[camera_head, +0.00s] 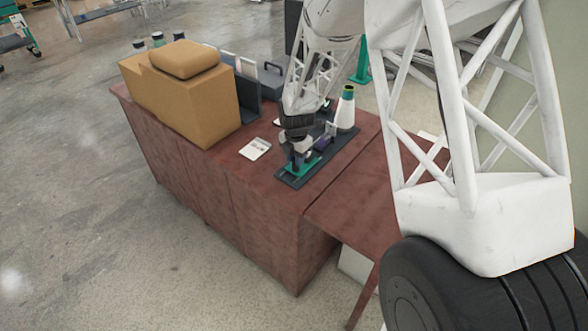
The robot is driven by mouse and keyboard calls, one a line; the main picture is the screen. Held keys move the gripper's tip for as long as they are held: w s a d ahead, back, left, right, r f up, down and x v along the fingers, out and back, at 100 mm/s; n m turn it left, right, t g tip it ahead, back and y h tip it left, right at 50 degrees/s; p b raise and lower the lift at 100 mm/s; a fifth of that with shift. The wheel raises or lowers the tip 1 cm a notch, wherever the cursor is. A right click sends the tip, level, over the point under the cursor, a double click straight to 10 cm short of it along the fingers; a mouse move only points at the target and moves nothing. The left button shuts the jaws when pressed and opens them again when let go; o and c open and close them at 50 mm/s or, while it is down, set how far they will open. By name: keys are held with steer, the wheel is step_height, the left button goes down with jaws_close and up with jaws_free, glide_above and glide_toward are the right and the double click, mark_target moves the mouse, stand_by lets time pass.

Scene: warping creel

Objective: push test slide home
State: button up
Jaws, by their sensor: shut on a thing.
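The test slide looks like the small green piece (305,167) on a dark flat fixture (289,181) near the front right of the brown table. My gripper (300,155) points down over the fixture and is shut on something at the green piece. The jaws are small here and partly hidden by my wrist, so the exact grip is unclear. How far the slide sits along the fixture cannot be told.
A white cone with a green and yellow top (346,108) stands behind the fixture. A white card (256,149) lies left of it.

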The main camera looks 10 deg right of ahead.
steer(key=shift+w+d, duration=0.8)
steer(key=shift+w, duration=0.05)
steer(key=o, duration=0.7)
steer(key=shift+c, duration=0.2)
steer(key=shift+r, duration=0.2)
step_height(320, 180, up, 7)
steer(key=shift+f, duration=0.2)
steer(key=shift+r, duration=0.1)
step_height(320, 180, up, 8)
steer(key=shift+f, duration=0.2)
stand_by(0.6)
